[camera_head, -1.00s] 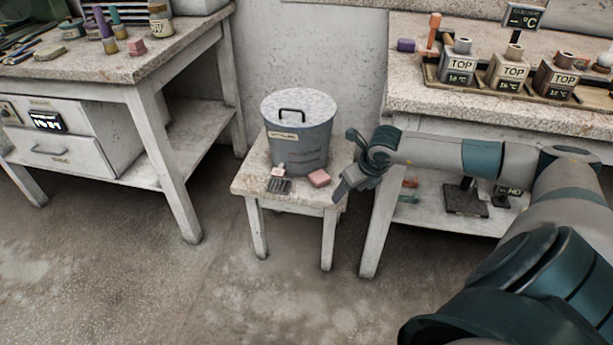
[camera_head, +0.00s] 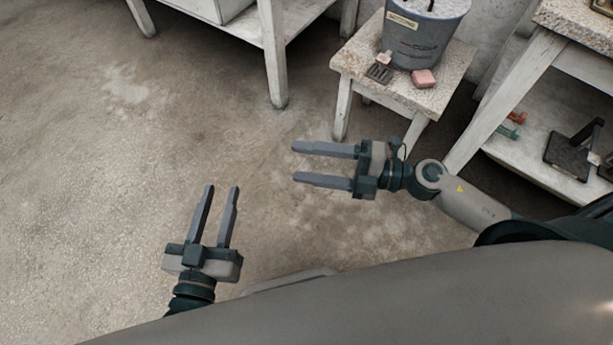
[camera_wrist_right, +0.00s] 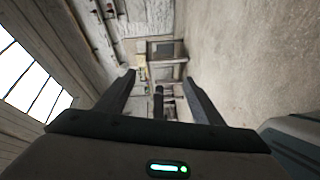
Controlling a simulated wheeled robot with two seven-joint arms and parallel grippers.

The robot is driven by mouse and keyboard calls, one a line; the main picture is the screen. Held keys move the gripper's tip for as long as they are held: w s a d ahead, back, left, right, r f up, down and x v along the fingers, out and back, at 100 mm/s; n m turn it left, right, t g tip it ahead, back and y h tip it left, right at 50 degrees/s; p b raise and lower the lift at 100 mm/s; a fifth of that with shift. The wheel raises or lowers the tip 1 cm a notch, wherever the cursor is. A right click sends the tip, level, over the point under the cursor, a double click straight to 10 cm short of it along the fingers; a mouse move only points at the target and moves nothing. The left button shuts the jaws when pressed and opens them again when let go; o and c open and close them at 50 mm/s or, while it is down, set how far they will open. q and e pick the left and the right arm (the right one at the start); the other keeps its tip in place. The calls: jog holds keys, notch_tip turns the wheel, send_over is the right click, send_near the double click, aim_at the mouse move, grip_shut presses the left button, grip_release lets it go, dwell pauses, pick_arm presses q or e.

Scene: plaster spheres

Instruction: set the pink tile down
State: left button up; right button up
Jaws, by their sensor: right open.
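A pink block (camera_head: 424,78), which looks like the pink tile, lies on the top of a small stool (camera_head: 446,98) in the head view. It sits in front of a grey lidded bucket (camera_head: 420,38), and no gripper touches it. My right gripper (camera_head: 294,163) is open and empty, in front of and below the stool, with its fingers pointing left. My left gripper (camera_head: 221,188) has its fingers apart with nothing between them, over bare floor at lower left. The right wrist view shows the two open fingers (camera_wrist_right: 158,84) with nothing gripped.
A small brush (camera_head: 381,68) lies on the stool to the left of the pink block. A white table (camera_head: 272,50) stands at the back left. A bench (camera_head: 520,75) with a low shelf stands at right. The floor at left is clear.

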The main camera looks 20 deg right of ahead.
notch_tip(320, 180, up, 4)
jog(key=a+r+m+t+h, duration=0.1)
jog(key=m+t+h, duration=0.4)
jog(key=m+t, duration=0.8)
jog(key=s+f+m+g+h, duration=0.1)
jog(key=m, duration=0.3)
jog(key=s+f+m+g+h, duration=0.1)
jog(key=f+m+g+h, duration=0.1)
jog(key=m, duration=0.2)
jog(key=s+f+m+g+h, duration=0.1)
jog(key=s+m, duration=0.1)
jog(key=m, duration=0.2)
jog(key=shift+a+f+m+h, duration=0.15)
jog(key=shift+a+m+h, duration=0.15)
jog(key=shift+h, duration=0.1)
jog(key=shift+o, duration=0.5)
jog(key=shift+d, duration=0.1)
